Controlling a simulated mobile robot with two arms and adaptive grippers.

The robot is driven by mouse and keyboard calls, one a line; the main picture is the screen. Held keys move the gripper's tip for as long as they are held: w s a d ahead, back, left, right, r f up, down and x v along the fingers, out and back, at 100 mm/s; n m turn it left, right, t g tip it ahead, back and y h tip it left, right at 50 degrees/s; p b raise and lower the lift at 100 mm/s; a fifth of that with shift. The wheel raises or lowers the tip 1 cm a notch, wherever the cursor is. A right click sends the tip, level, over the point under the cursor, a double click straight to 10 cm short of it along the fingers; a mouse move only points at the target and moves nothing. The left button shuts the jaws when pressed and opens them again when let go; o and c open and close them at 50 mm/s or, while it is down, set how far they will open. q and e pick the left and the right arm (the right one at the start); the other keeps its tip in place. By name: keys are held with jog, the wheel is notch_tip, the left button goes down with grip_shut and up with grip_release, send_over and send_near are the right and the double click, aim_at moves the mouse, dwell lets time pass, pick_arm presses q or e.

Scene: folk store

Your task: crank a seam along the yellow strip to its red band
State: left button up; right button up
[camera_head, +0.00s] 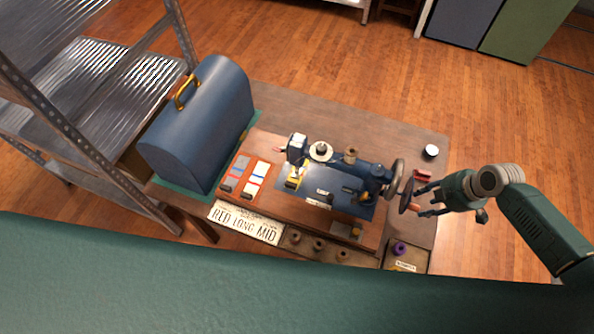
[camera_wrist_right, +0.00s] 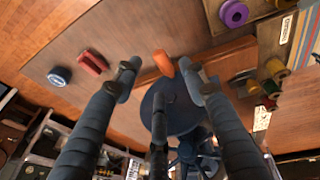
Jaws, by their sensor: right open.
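A blue sewing machine (camera_head: 370,180) stands on a wooden board on the table. A yellow strip (camera_head: 294,182) lies under its needle end; I cannot make out its red band. A dark handwheel (camera_head: 398,176) sits at the machine's right end; a dark disc (camera_wrist_right: 173,112) shows in the right wrist view. An orange crank handle (camera_wrist_right: 163,63) stands out between the fingertips there. My right gripper (camera_head: 424,202) is open beside the wheel. In the wrist view its fingers (camera_wrist_right: 160,76) lie either side of the handle, apparently without gripping it. My left gripper is out of view.
A blue domed case (camera_head: 205,120) stands at the table's left, beside strip cards (camera_head: 243,180) and a "RED LONG MID" sign (camera_head: 245,222). A red object (camera_head: 422,176), a white-topped tin (camera_head: 431,151) and a purple spool (camera_head: 399,249) are near the right edge. A metal shelf (camera_head: 60,95) stands left.

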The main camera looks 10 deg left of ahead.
jog(key=v, duration=0.3)
jog(key=shift+s+d+r, duration=0.1)
jog(key=shift+r, duration=0.15)
dwell(0.5)
